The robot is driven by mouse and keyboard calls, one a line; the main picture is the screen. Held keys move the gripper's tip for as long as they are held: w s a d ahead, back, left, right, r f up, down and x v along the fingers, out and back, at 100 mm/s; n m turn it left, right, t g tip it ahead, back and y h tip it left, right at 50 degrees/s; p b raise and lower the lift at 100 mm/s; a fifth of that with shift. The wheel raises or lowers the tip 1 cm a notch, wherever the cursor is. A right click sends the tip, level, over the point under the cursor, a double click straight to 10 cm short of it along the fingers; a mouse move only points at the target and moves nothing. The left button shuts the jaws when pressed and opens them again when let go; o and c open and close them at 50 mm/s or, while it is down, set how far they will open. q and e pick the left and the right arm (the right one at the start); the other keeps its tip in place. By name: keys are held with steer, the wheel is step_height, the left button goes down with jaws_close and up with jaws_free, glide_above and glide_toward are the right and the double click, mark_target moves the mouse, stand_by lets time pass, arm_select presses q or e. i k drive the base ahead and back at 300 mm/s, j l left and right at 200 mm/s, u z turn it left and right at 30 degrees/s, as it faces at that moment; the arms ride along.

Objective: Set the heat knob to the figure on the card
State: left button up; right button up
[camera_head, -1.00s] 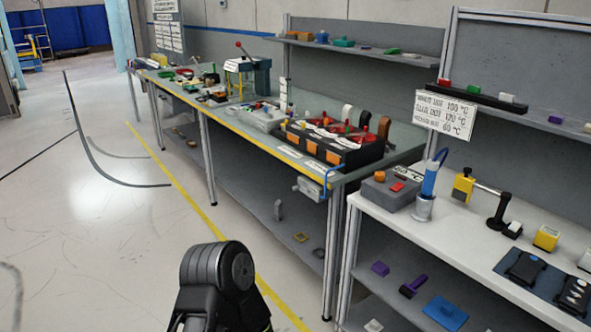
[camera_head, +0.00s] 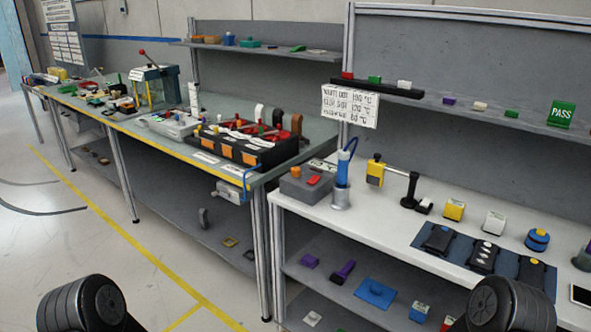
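A white card (camera_head: 350,106) with three printed lines hangs at the left end of the right bench's back panel. Its lines end in °C figures, too small to read surely now. Below it, a grey station box (camera_head: 306,182) has an orange knob (camera_head: 296,172) and a red part (camera_head: 314,180) on top; the knob's setting is not readable. A small label lies behind the box. A blue-handled tool (camera_head: 343,165) stands in a metal holder beside it. Both my arms show only as dark rounded links at the bottom edge; neither gripper is in view.
The white right bench (camera_head: 385,222) carries a yellow-and-black arm stand (camera_head: 376,171), small yellow and white blocks, and a dark blue mat (camera_head: 450,258) with black modules. A green PASS sign (camera_head: 561,114) stands on its upper shelf. Open floor lies in front, left.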

mark_target(296, 171)
steer(key=i+j, duration=0.2)
steer(key=i, duration=0.15)
steer(key=i+j, duration=0.2)
steer(key=i, duration=0.2)
steer(key=i+j, duration=0.2)
steer(key=i, duration=0.15)
steer(key=z, duration=1.3)
